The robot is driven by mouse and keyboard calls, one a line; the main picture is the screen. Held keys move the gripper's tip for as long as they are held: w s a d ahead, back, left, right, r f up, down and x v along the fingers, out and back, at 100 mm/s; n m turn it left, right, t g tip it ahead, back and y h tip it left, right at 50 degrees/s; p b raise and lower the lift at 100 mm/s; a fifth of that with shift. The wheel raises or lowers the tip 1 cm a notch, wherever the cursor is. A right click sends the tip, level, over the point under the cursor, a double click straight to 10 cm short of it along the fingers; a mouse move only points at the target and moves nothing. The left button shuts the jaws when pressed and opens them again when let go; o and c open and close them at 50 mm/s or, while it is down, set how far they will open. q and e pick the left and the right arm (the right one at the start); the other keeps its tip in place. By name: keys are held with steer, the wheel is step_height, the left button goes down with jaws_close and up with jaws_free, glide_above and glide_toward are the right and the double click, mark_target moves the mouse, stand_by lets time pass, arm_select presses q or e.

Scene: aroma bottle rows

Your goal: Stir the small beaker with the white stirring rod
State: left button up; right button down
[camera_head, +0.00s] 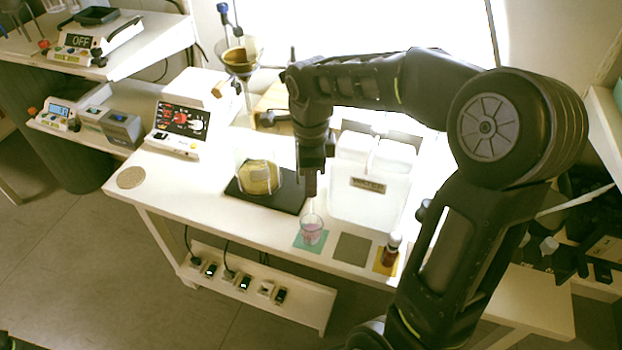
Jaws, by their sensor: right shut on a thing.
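The small beaker (312,231) is clear glass with pinkish liquid. It stands upright on a green square (302,246) near the table's front edge. My right gripper (311,192) points straight down just above the beaker's mouth. It is shut on the white stirring rod, of which little can be told apart against the bright table. Whether the rod's lower end touches the liquid or the glass is too small to tell. My left gripper is not in view.
A large beaker (259,176) with yellow content stands on a black plate (288,198) left of the gripper. A white container (368,205) stands close on the right. A brown bottle (391,248) is on a yellow square. The grey square (352,249) is bare.

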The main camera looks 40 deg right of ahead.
mark_target(311, 209)
steer(key=shift+f+b, duration=3.55)
steer(key=shift+f, duration=1.3)
steer(key=shift+s, duration=0.1)
